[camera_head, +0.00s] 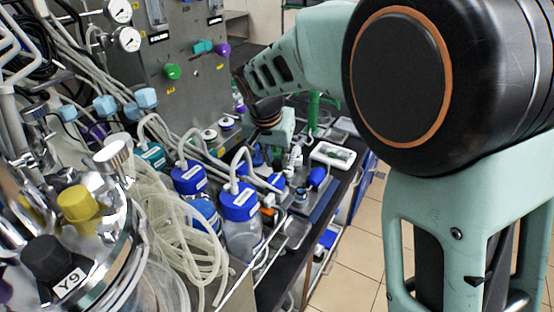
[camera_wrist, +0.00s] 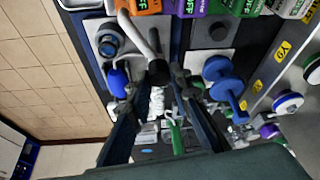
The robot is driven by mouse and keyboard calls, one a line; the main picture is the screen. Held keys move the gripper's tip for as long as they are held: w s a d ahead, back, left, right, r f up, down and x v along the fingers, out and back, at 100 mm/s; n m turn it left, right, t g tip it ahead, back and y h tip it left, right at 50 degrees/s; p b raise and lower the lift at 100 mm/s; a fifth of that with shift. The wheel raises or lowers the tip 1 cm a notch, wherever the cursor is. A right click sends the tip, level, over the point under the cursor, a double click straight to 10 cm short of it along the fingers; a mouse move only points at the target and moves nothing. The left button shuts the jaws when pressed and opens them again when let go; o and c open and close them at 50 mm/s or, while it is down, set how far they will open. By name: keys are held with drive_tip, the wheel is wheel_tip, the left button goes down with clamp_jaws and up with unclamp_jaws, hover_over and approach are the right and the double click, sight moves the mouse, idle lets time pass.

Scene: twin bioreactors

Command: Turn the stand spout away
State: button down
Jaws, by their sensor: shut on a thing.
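In the wrist view, the two dark fingers of my gripper (camera_wrist: 168,80) reach in from the bottom and come close together at the middle. A pale grey tube, which looks like the stand spout (camera_wrist: 134,34), runs down to the fingertips, and its dark end lies between them. My gripper appears shut on it. In the head view, my gripper (camera_head: 266,150) points down among the bottles at the back of the bench. The fingertips and spout are mostly hidden there.
Blue-capped bottles (camera_head: 240,202) with looped tubes stand in front of the gripper. A green stand (camera_head: 315,112) is behind it. The grey control panel (camera_head: 175,85) rises at the left. A white device (camera_head: 332,155) lies to the right. Tiled floor is open beyond the bench edge.

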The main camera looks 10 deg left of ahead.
drive_tip(key=c, duration=1.7)
unclamp_jaws()
drive_tip(key=shift+c, duration=0.2)
drive_tip(key=v, duration=1.2)
